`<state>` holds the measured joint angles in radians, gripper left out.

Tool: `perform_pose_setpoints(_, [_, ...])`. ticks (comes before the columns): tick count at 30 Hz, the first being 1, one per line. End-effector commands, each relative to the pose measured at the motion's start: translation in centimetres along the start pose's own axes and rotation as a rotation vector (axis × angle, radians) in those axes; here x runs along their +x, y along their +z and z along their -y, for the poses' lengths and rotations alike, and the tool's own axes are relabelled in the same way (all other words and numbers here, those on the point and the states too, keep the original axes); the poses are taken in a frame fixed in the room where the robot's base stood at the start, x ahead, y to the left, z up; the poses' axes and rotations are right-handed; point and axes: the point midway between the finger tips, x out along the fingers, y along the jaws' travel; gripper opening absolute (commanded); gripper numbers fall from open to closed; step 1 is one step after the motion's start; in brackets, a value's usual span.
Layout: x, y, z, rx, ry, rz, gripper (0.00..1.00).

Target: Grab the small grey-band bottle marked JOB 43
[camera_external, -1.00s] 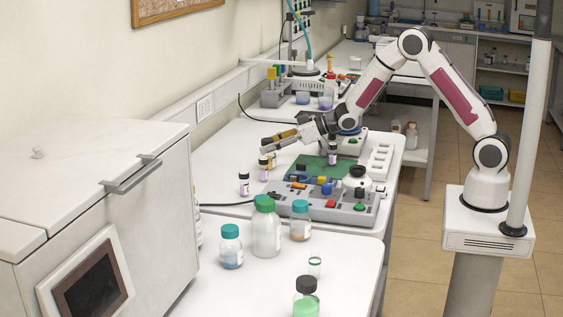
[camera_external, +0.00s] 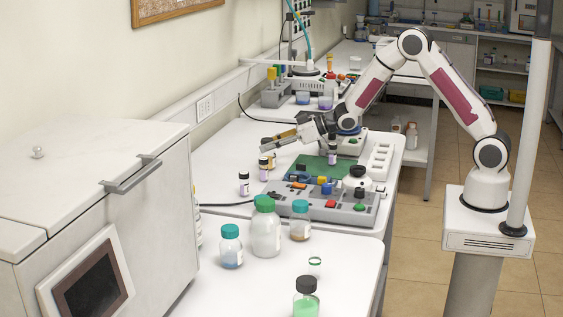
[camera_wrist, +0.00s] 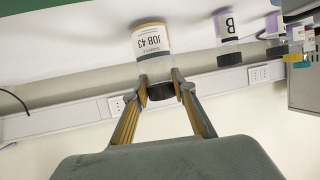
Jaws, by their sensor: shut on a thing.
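The small clear bottle marked JOB 43 (camera_wrist: 153,42) is in the wrist view, upside down in the picture, with a white label, a black cap and an amber-yellow edge at its base. My gripper (camera_wrist: 163,84) is shut on it, with one finger on each side of the dark cap. Its base appears to be on the white table. In the external view my gripper (camera_external: 272,145) is low over the far left of the table. The held bottle is partly hidden there.
A bottle labelled B (camera_wrist: 228,32) stands beside it, with more bottles at the right edge of the wrist view. In the external view, small bottles (camera_external: 244,184) stand nearby. A grey device with coloured buttons (camera_external: 325,203) and a green mat (camera_external: 312,161) lie to the right.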

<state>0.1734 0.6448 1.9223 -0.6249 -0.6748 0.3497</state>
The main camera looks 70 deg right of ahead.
Motion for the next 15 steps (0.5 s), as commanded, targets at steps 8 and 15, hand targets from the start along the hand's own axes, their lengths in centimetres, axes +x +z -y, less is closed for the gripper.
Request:
perform_pose_setpoints(8, [-0.2, -0.3, 0.0, 0.000, 0.000, 0.003, 0.00])
perform_pose_setpoints(15, [-1.0, -2.4, 0.0, -0.002, 0.000, 0.000, 0.00])
